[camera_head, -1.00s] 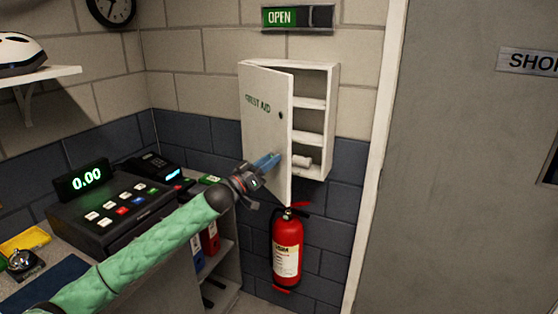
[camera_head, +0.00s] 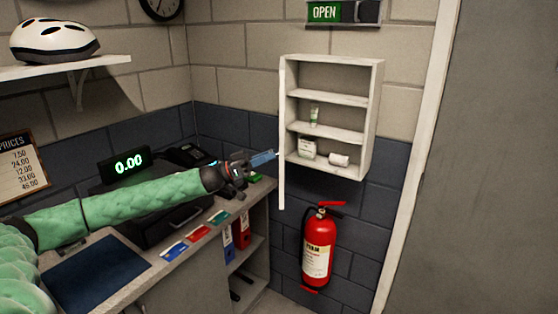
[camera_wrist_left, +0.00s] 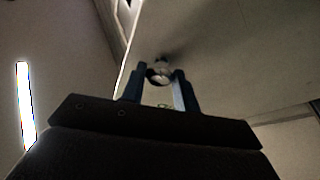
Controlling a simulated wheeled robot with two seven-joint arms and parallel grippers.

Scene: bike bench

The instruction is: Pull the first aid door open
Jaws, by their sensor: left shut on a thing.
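The first aid door (camera_head: 282,140) shows edge-on in the head view, swung out from the left side of the white cabinet (camera_head: 369,125). The cabinet stands open, with a small tube, a box and a white roll on its shelves. My left gripper (camera_head: 274,155) is at the door's lower part. In the left wrist view my left gripper (camera_wrist_left: 161,82) is shut on the round door knob (camera_wrist_left: 159,72), against the pale door panel (camera_wrist_left: 225,50). The door's lettering is hidden from this angle. My right gripper is not in view.
A red fire extinguisher (camera_head: 318,248) hangs on the wall below the cabinet. A counter (camera_head: 150,252) with a register and a phone stands at the left, under my left arm. A shelf (camera_head: 40,72) holds a helmet.

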